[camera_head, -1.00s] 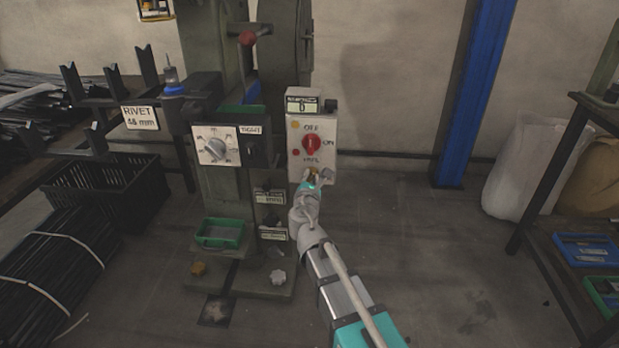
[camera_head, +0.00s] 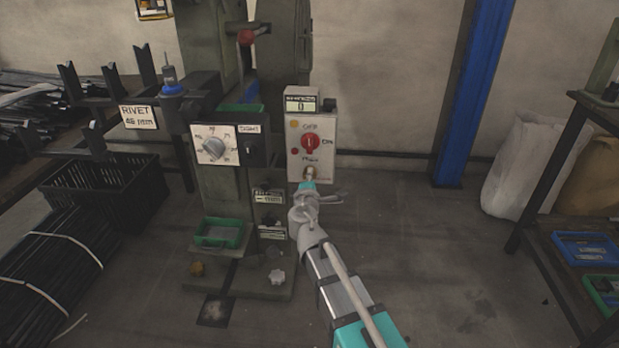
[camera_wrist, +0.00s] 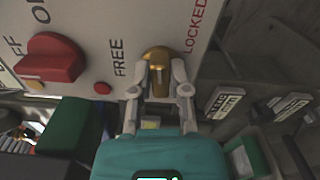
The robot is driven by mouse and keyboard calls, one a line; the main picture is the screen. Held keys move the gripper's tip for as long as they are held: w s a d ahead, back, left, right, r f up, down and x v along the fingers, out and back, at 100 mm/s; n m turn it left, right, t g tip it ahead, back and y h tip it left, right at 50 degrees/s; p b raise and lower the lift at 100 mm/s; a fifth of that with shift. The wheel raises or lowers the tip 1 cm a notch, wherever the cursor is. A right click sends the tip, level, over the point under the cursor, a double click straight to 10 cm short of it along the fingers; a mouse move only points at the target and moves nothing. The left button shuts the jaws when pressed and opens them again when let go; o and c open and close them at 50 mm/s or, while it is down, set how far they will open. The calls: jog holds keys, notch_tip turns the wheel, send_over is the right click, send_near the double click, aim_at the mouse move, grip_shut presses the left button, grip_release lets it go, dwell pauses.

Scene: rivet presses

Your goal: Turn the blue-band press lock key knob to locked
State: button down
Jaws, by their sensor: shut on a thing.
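The brass lock key knob (camera_wrist: 158,64) sits low on the white control box (camera_head: 321,155) of the press. In the wrist view it stands between the printed words FREE, on its left, and LOCKED, on its right. My gripper (camera_wrist: 158,88) is shut on the knob, with one finger on each side of it. In the head view the knob (camera_head: 310,173) shows just above my gripper (camera_head: 308,182), and the fingers are hard to make out. The knob's exact pointing direction is unclear.
A red rotary switch (camera_head: 310,143) is above the knob on the same box. The press body (camera_head: 228,180) stands left, with a green tray (camera_head: 220,232) low on it. A black crate (camera_head: 105,190) is farther left. The floor right of the box is clear.

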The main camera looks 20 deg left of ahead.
jog(key=shift+m, duration=0.9)
jog(key=c, duration=0.6)
grip_release()
jog(key=v, duration=1.2)
jog(key=shift+f, duration=0.1)
